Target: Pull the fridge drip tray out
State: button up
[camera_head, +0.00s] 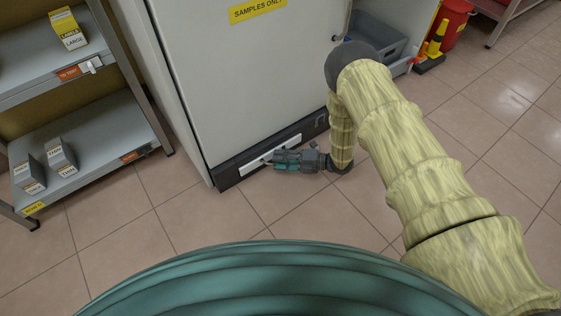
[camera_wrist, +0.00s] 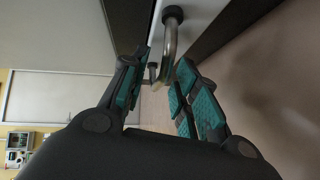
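The white front of the drip tray (camera_head: 254,163) sits low in the dark plinth of the fridge (camera_head: 240,75), near the floor. In the wrist view the tray front (camera_wrist: 190,10) carries a curved metal handle (camera_wrist: 170,42). My gripper (camera_head: 275,160) is low beside the tray front, its fingers pointing left. In the wrist view my gripper (camera_wrist: 165,66) is open, with one finger on each side of the handle's nearer part. A gap shows between the fingers; I cannot tell whether either touches the bar. In the head view my gripper hides part of the tray front.
A metal shelf unit (camera_head: 80,160) with small boxes stands at the left. A grey bin (camera_head: 378,42) and a red container (camera_head: 452,22) are behind, at the upper right. The tiled floor (camera_head: 215,218) in front of the fridge is clear.

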grip_shut()
dwell(0.3)
